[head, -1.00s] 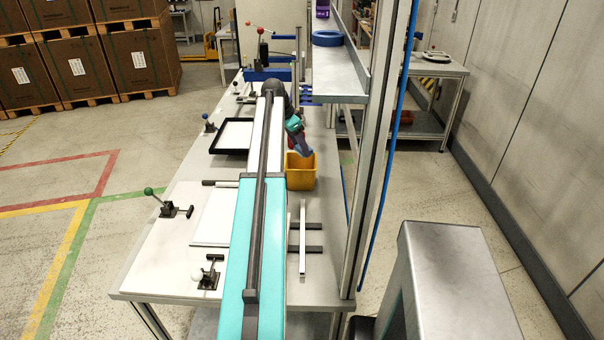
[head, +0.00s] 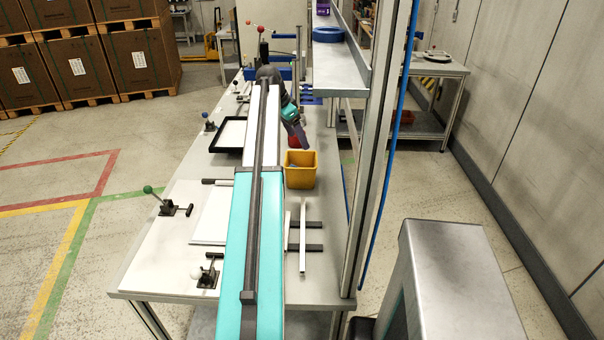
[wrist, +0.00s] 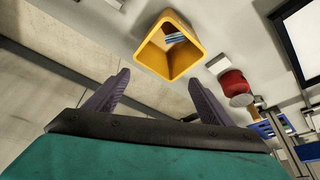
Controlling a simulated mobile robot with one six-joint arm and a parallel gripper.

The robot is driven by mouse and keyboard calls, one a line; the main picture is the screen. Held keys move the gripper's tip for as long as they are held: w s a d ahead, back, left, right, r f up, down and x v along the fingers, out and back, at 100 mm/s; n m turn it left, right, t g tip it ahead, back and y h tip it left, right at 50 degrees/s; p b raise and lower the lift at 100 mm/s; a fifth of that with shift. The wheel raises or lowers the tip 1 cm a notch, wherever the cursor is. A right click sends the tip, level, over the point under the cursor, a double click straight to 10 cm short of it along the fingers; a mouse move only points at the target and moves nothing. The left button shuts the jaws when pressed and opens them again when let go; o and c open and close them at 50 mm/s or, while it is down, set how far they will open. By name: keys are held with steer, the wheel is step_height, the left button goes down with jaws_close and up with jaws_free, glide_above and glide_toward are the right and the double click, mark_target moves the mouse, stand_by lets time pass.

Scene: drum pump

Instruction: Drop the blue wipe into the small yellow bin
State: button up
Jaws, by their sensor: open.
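The small yellow bin (head: 300,177) stands on the workbench, just below my gripper in the head view. In the wrist view the yellow bin (wrist: 153,60) is at the top middle, beyond my fingertips. The blue wipe (wrist: 175,38) shows inside the bin as a small striped blue patch, apart from my fingers. My gripper (wrist: 163,84) is open and empty, its two purple fingers spread apart. In the head view my gripper (head: 301,137) is small and its fingertips are hard to make out.
A red object (head: 294,141) stands behind the bin by my gripper; it also shows in the wrist view (wrist: 233,82). A black-rimmed tray (head: 230,134) lies left of my arm. A metal shelf (head: 340,75) with a blue ring (head: 328,35) overhangs the right side.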

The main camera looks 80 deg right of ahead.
steer(key=b+v, duration=0.2)
steer(key=v, duration=0.8)
stand_by(0.8)
